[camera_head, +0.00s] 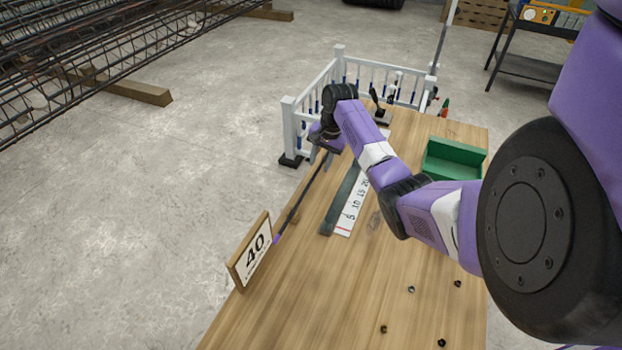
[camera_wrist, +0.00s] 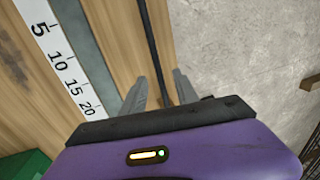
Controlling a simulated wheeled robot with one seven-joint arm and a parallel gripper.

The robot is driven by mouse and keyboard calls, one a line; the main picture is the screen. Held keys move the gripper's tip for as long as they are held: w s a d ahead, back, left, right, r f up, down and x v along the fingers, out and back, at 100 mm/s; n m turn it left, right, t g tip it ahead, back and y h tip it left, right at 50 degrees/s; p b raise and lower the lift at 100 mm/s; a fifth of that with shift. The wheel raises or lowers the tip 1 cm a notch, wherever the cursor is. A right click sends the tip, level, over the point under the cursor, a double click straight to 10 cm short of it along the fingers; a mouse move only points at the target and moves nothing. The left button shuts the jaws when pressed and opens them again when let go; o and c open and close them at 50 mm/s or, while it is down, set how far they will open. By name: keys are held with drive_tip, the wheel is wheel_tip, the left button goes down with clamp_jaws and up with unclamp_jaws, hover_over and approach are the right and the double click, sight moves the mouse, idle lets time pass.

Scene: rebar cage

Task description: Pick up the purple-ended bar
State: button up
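The purple-ended bar (camera_head: 302,203) is thin and dark and lies along the left edge of the wooden table. Its purple end (camera_head: 276,240) is beside the sign marked 40. Its other end runs under my gripper (camera_head: 322,158), where the hand hides it. In the wrist view the dark bar (camera_wrist: 153,50) runs down between the two grey fingers of my gripper (camera_wrist: 159,85). The fingers are apart, with a gap on each side of the bar. I cannot tell how far they are above the table.
The 40 sign (camera_head: 250,250) stands at the table's left edge. A ruler strip (camera_head: 353,204) lies right of the bar. A green bin (camera_head: 455,160) is at the right. A white railing (camera_head: 290,125) stands behind. Several small nuts lie on the table (camera_head: 330,300) at the front.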

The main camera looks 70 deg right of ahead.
drive_tip(key=shift+w+f, duration=0.1)
drive_tip(key=shift+f, duration=0.6)
clamp_jaws()
idle(0.9)
